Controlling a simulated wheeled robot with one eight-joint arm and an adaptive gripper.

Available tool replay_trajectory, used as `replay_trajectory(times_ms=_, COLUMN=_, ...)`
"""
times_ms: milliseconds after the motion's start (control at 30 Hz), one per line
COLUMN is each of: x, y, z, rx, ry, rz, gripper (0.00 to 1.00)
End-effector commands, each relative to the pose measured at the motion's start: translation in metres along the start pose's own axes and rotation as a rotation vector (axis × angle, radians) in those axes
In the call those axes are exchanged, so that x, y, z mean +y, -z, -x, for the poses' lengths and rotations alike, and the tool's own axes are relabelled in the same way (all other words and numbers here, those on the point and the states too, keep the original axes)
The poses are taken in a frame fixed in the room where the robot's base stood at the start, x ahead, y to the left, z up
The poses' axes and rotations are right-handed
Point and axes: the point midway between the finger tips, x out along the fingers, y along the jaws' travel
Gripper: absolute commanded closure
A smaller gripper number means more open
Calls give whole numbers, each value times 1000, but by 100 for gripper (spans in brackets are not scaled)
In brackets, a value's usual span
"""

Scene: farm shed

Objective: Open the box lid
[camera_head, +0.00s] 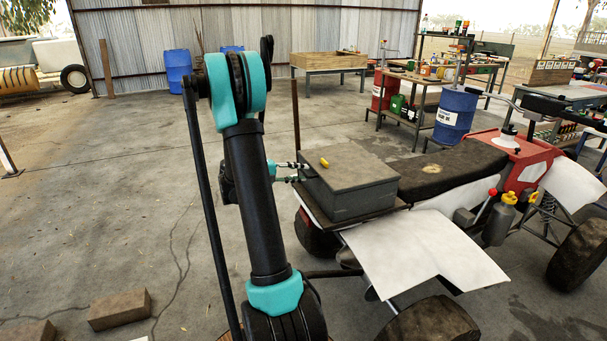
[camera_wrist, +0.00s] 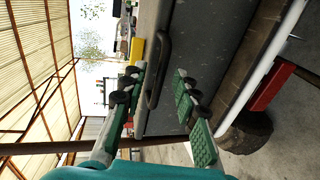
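The box (camera_head: 350,197) is grey and sits on the rear of a quad bike, with its lid (camera_head: 355,165) down flat. A small yellow object (camera_head: 324,162) lies on the lid; it also shows in the wrist view (camera_wrist: 137,50). My gripper (camera_head: 306,172) is at the left side of the box. In the wrist view, turned on its side, my gripper (camera_wrist: 161,74) has its green fingers apart. A dark bar handle (camera_wrist: 166,52) on the box face lies between the fingers, nearer the left one. I see no clear grip on it.
The quad bike's black seat (camera_head: 445,168) lies right of the box, and a white fender (camera_head: 415,250) juts out in front. A workbench (camera_head: 415,100) and blue barrel (camera_head: 455,118) stand behind. The floor at left is mostly clear.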

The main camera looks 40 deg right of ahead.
Motion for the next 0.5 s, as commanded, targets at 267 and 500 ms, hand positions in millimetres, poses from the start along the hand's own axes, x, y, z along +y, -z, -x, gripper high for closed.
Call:
replay_trajectory(times_ms=267, x=0, y=0, z=-17, rx=1, ry=0, rz=1, gripper=70)
replay_trajectory(times_ms=500, x=0, y=0, z=-17, rx=1, ry=0, rz=1, gripper=71)
